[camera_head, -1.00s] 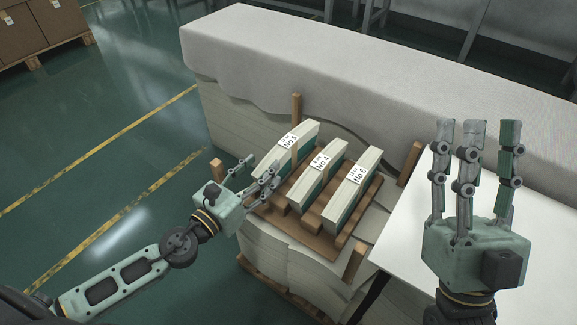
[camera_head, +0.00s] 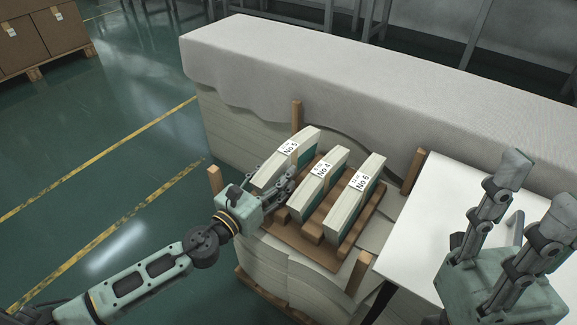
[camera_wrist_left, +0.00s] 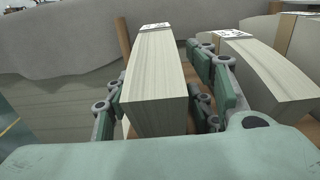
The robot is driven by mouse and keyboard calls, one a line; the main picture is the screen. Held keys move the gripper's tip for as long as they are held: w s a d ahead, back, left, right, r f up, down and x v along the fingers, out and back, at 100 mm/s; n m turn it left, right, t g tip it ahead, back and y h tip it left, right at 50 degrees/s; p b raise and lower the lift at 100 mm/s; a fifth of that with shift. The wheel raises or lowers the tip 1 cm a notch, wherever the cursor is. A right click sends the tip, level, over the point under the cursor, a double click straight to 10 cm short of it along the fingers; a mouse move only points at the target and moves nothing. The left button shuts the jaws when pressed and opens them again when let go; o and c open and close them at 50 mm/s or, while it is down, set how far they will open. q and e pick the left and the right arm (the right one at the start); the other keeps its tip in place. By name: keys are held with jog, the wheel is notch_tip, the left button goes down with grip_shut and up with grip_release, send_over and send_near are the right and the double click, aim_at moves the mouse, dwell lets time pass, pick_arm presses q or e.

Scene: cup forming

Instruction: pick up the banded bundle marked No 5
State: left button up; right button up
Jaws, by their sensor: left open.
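In the left wrist view the bundle's end (camera_wrist_left: 157,85) stands between the green-padded fingers (camera_wrist_left: 155,100), with fingers on both sides; gaps show, at least on the right. My right gripper (camera_head: 525,195) is raised above the white table at the right, open and empty.
Bundle No 4 (camera_head: 322,178) stands close to the right of the left gripper's fingers, and No 6 (camera_head: 358,192) beyond it. Wooden posts (camera_head: 297,115) rise around the rack (camera_head: 290,243). A covered long stack (camera_head: 390,90) lies behind; a white table (camera_head: 430,200) is at right.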

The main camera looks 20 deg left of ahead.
aim_at(299, 151)
pick_arm(q)
jog(key=shift+x, duration=1.1)
jog(key=shift+c, duration=0.4)
grip_shut()
jog(key=shift+r, duration=0.15)
